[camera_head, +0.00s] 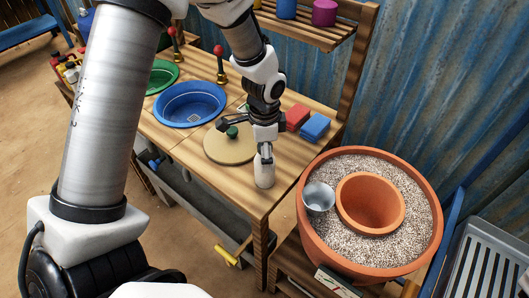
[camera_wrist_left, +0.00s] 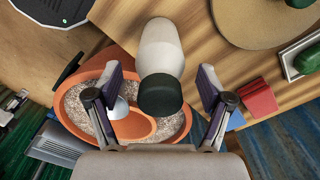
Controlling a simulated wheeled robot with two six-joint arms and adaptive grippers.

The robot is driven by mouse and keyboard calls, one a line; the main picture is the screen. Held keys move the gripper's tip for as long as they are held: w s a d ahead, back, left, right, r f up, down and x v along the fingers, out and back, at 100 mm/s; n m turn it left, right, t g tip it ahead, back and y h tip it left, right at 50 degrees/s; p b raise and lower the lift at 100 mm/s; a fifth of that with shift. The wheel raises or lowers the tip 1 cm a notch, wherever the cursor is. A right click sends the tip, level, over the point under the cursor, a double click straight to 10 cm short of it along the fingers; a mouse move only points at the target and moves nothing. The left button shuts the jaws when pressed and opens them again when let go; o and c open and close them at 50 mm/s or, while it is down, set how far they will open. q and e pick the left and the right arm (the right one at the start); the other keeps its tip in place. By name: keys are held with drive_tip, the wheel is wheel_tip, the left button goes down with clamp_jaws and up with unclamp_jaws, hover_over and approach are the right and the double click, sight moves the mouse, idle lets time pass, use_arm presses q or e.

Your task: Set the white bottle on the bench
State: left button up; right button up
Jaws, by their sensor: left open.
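The white bottle (camera_head: 264,172) stands upright on the wooden bench (camera_head: 232,188) near its front right corner. In the left wrist view the bottle (camera_wrist_left: 160,48) shows its pale body and dark cap between the two fingers. My left gripper (camera_head: 266,153) is directly above the bottle, pointing down. In the left wrist view my left gripper (camera_wrist_left: 160,88) is open, with a gap on each side of the cap. The cap is hidden by the gripper in the head view. My right gripper is not in view.
A round tan board (camera_head: 228,152) with a green knob lies left of the bottle. A blue bowl (camera_head: 190,104), a red block (camera_head: 297,117) and a blue block (camera_head: 315,127) are farther back. A large terracotta pot (camera_head: 327,247) with pebbles and a metal cup (camera_head: 319,197) stands right of the bench.

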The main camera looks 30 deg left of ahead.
use_arm(q)
wheel_tip(320, 180, up, 12)
drive_tip(key=shift+f, duration=0.1)
